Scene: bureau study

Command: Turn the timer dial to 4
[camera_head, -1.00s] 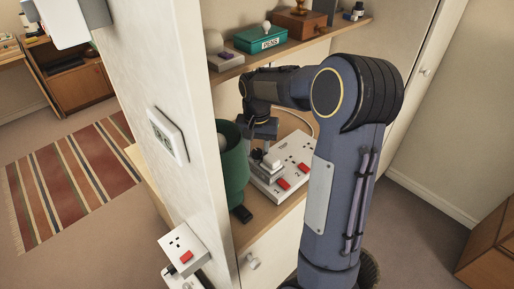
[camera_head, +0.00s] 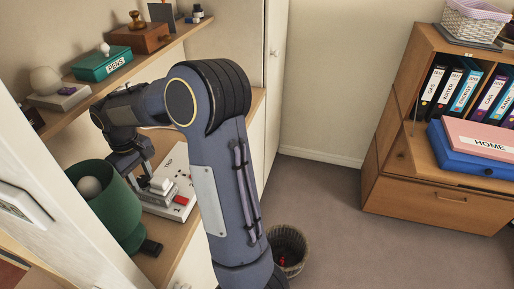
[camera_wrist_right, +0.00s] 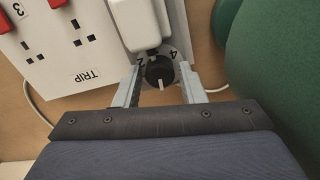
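The timer dial (camera_wrist_right: 158,72) is a small dark knob with a white pointer mark, seen in the right wrist view. Its pointer faces the bottom of that picture, and the figures 2 and 4 show on the pale timer face around it. My right gripper (camera_wrist_right: 163,84) is open, with one finger on each side of the dial. I cannot tell whether the fingers touch it. The white timer plug (camera_wrist_right: 146,25) sits by the white socket strip (camera_wrist_right: 65,48). In the head view, my right arm hides much of the strip and the dial. My left gripper is out of view.
A green lampshade-like object (camera_head: 108,205) stands close beside the right gripper. A shelf above holds a green pens box (camera_head: 104,64) and a wooden box (camera_head: 141,37). A wall edge is at left. A waste basket (camera_head: 289,247) and a wooden cabinet (camera_head: 425,194) stand to the right.

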